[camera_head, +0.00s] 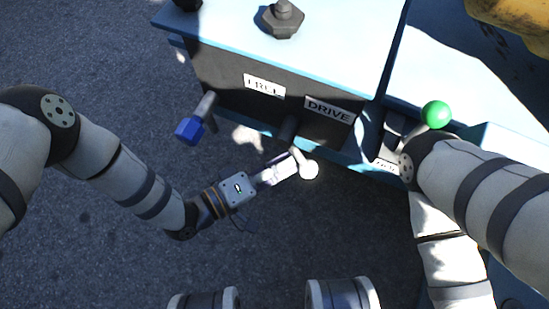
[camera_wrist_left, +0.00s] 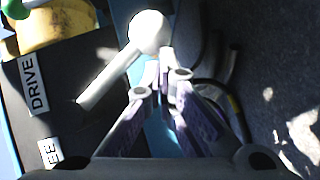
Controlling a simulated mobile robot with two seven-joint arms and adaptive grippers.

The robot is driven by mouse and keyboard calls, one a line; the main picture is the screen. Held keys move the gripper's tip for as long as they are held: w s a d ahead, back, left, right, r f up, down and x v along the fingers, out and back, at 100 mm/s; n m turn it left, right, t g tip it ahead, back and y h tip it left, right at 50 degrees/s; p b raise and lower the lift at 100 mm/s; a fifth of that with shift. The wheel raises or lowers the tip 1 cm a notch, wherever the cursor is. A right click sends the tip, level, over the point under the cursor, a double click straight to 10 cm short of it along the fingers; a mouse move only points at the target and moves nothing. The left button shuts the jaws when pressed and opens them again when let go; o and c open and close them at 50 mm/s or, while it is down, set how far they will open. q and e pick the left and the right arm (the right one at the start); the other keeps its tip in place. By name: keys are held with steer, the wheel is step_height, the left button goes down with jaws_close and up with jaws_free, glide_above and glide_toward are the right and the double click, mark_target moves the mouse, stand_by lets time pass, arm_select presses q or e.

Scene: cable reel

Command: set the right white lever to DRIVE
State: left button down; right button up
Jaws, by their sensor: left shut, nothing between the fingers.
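The white lever has a round white knob (camera_head: 308,169) and sticks out from the front of the dark box, below and slightly left of the DRIVE label (camera_head: 329,110). The FREE label (camera_head: 264,85) is further left. In the left wrist view the lever's knob (camera_wrist_left: 148,32) and its rod show clearly, with the DRIVE label (camera_wrist_left: 33,85) to the left. My left gripper (camera_head: 285,168) is shut and empty, its fingertips (camera_wrist_left: 165,78) close beside the knob; whether they touch, I cannot tell. My right gripper is hidden; only its arm shows.
A blue-ended lever (camera_head: 190,128) sticks out left of the white one. A green knob (camera_head: 435,114) stands at the right, near my right arm. The light blue box top (camera_head: 340,40) carries a bolt (camera_head: 284,18). Open asphalt (camera_head: 90,240) lies in front.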

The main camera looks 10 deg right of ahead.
arm_select(q)
steer(key=shift+s+d, duration=0.3)
steer(key=shift+d, duration=0.2)
steer(key=shift+r, duration=0.1)
stand_by(0.4)
